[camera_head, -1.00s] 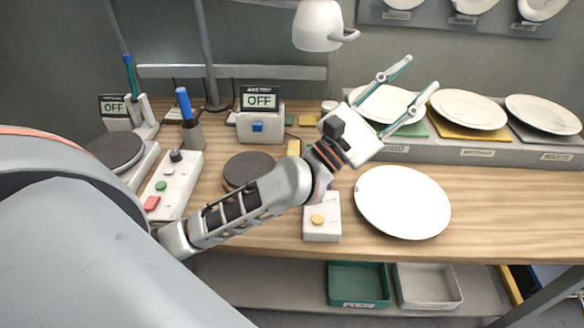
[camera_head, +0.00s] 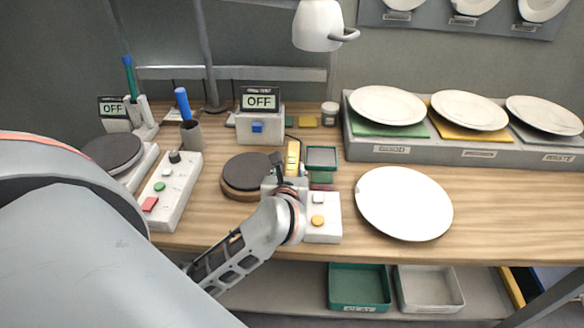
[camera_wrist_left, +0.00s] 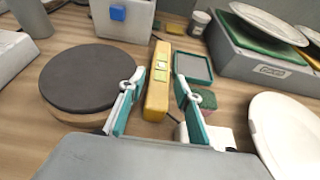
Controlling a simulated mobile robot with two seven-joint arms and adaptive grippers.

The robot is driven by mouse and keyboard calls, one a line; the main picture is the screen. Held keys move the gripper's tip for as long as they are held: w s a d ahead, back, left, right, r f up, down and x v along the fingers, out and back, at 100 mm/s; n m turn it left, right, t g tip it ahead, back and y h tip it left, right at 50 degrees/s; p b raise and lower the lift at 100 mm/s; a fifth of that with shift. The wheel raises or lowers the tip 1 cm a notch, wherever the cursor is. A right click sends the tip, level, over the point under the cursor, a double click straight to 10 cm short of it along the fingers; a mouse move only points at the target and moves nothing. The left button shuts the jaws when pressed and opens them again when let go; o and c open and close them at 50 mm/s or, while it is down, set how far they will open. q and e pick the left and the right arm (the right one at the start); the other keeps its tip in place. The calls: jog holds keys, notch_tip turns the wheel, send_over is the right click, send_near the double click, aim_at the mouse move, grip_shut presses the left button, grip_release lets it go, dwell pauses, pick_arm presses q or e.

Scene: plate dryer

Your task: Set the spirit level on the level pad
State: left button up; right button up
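The spirit level is a yellow bar (camera_head: 293,153) standing on the wooden bench, between the dark round plate and a small square pad. It also shows in the left wrist view (camera_wrist_left: 158,80), with pale vial windows on top. My left gripper (camera_head: 287,168) is low over its near end. In the left wrist view my left gripper (camera_wrist_left: 157,88) is open, its teal-edged fingers either side of the level with gaps. A dark square pad with a green rim (camera_head: 321,157) lies just right of the level; I cannot tell if it is the level pad. My right gripper is out of view.
A dark round plate on a wooden base (camera_head: 247,172) is close on the left. A white button box (camera_head: 322,228) and a large white plate (camera_head: 404,203) are to the right. A display reading OFF (camera_head: 260,103) stands behind. A plate rack (camera_head: 430,152) is at the back right.

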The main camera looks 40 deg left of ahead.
aim_at(292, 163)
pick_arm(q)
jog(key=x, duration=0.6)
jog(key=shift+w, duration=0.1)
grip_shut()
